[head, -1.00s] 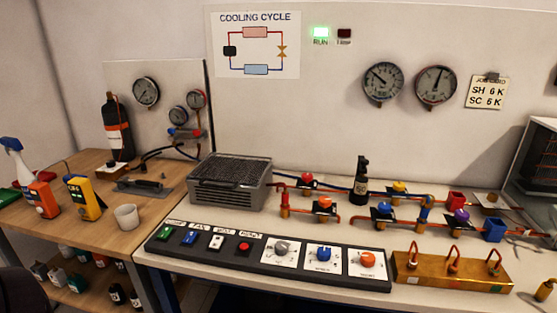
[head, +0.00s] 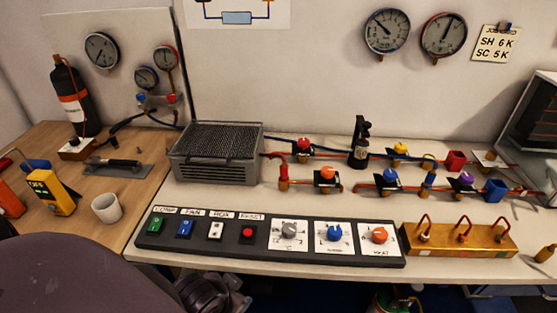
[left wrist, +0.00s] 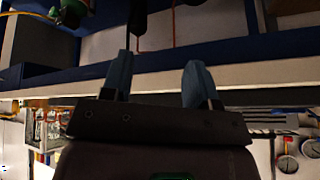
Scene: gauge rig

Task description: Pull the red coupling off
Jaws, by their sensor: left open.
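I cannot tell for sure which part is the red coupling. A red block (head: 454,160) sits on the pipework at the back right of the bench, and a red elbow piece (head: 278,160) stands beside the grey finned unit. My left gripper (left wrist: 158,78) shows in the left wrist view with its two bluish fingers apart and nothing between them. It is away from the red parts. In the head view only dark parts of my arm show at the lower left; the fingertips are not visible there. My right gripper is in neither view.
A black control panel (head: 270,239) with buttons and dials runs along the bench front. A brass block (head: 458,240) with red-looped fittings is to its right. The grey finned unit (head: 215,150) stands behind the panel. A white cup (head: 106,208) is on the wooden table.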

